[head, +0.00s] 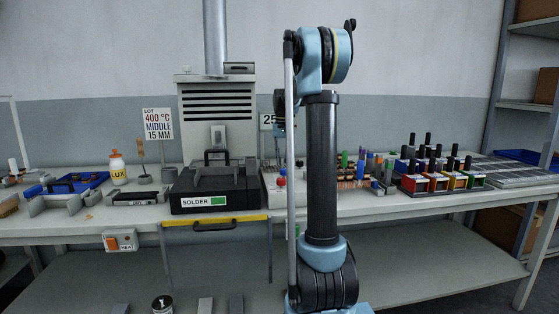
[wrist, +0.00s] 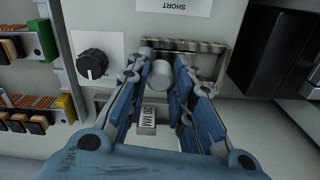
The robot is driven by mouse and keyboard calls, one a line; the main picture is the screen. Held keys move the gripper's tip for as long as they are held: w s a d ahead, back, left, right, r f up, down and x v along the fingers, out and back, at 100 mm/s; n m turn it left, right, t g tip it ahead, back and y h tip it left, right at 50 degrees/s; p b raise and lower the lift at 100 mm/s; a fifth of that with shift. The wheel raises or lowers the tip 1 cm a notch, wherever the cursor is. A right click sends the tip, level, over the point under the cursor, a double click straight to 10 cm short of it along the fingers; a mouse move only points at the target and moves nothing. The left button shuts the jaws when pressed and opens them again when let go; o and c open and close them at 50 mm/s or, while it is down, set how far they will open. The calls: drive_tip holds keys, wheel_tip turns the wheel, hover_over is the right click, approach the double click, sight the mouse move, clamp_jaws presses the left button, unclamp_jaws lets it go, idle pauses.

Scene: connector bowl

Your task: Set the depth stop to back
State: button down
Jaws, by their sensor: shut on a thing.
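In the wrist view, my gripper (wrist: 158,68) has its two blue fingers closed around a pale round knob (wrist: 160,74), which I take to be the depth stop's handle. The knob sits at a metal slotted rail (wrist: 213,48). An upside-down label reading SHORT (wrist: 181,5) is above the rail, and an upside-down 20 MM plate (wrist: 148,113) shows between the fingers below the knob. In the head view, my arm hides most of this spot, and the depth stop cannot be made out.
A black dial (wrist: 93,64) is close left of my fingers. Racks of coloured parts (wrist: 30,50) stand further left, and a dark block (wrist: 280,45) is at right. In the head view, a sign (head: 158,124) reads LOT 400 °C MIDDLE 15 MM beside the black SOLDER unit (head: 205,187).

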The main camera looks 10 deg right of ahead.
drive_tip(key=shift+d, duration=0.2)
drive_tip(key=c, duration=1.4)
unclamp_jaws()
drive_tip(key=shift+d, duration=0.1)
drive_tip(key=shift+o, duration=0.2)
wheel_tip(320, 180, up, 12)
